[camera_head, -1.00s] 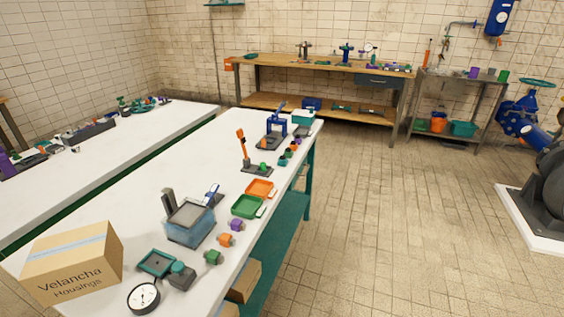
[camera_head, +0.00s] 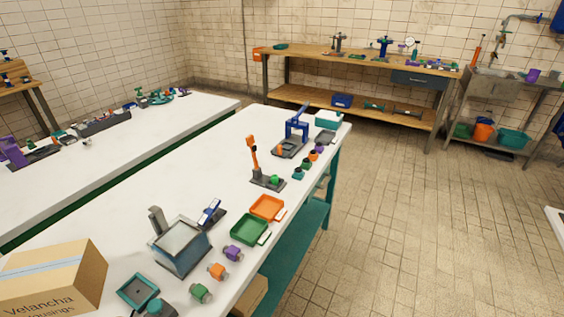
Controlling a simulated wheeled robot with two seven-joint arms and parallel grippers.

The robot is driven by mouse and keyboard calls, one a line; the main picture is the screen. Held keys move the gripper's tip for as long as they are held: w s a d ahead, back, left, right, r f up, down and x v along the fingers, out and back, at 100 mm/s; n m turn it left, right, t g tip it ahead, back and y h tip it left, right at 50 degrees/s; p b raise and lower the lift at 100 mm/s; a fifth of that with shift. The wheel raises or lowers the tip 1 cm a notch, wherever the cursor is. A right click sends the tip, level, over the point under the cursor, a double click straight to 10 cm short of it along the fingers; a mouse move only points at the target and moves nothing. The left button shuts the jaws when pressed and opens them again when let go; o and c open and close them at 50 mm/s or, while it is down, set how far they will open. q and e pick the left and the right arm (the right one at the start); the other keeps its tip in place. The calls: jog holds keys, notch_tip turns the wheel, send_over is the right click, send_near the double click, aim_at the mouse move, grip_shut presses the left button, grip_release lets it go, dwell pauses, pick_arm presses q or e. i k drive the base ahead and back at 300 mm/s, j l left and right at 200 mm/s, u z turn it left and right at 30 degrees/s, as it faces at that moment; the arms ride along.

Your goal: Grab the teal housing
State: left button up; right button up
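A small teal housing (camera_head: 298,174) sits at the near end of a short row of coloured parts along the right edge of the white table (camera_head: 150,195). Behind it in the row are a green part (camera_head: 306,163), an orange part (camera_head: 314,155) and a purple part (camera_head: 319,148). Nearer me, a purple housing (camera_head: 232,253), an orange housing (camera_head: 217,271) and a green housing (camera_head: 200,292) stand in a line. Neither of my grippers is in view.
A cardboard box (camera_head: 60,285), a grey-topped blue bin (camera_head: 180,246), a green tray (camera_head: 249,230) and an orange tray (camera_head: 267,208) are on the table. An orange-handled tool (camera_head: 254,155) and a blue press (camera_head: 297,132) stand farther back. The tiled floor (camera_head: 400,220) at right is open.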

aim_at(298, 177)
jog(key=i+l+u, duration=0.55)
jog(key=l, duration=0.25)
jog(key=i+l+u, duration=0.3)
jog(key=l, duration=0.25)
jog(key=i+l+u, duration=0.15)
jog(key=l+u, duration=0.15)
jog(key=l, duration=0.2)
jog(key=i+l+u, duration=0.25)
jog(key=l, duration=0.35)
jog(key=l+u, duration=0.3)
jog(key=l, duration=0.25)
jog(key=l+u, duration=0.3)
jog(key=l, duration=0.3)
